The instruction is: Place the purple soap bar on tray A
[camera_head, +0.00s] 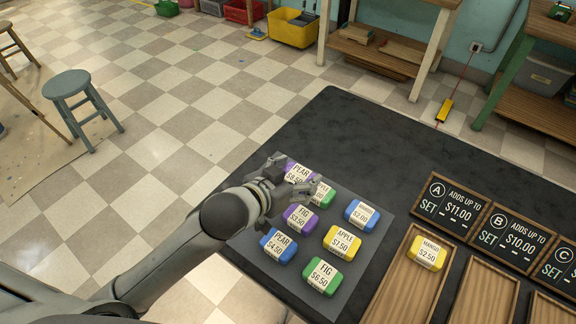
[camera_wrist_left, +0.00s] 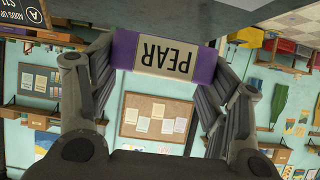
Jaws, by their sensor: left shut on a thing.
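My left gripper (camera_head: 287,182) is shut on a purple soap bar (camera_head: 300,171) with a white label reading PEAR $8.50. In the left wrist view, the purple bar (camera_wrist_left: 209,59) sits between the two fingers, its PEAR label upside down. In the head view the gripper and bar are over the far left part of the grey mat; the wrist view shows no surface beneath the bar. Wooden tray A (camera_head: 392,292) lies to the right, below the sign A (camera_head: 449,204). A yellow MANGO $2.50 bar (camera_head: 427,252) lies in it. My right gripper is out of view.
On the mat lie another purple bar, FIG (camera_head: 300,217), and blue, green and yellow bars, such as yellow APPLE (camera_head: 342,242). One green bar is partly hidden by my gripper. Tray B (camera_head: 484,300) is right of tray A. The far dark tabletop (camera_head: 400,140) is clear.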

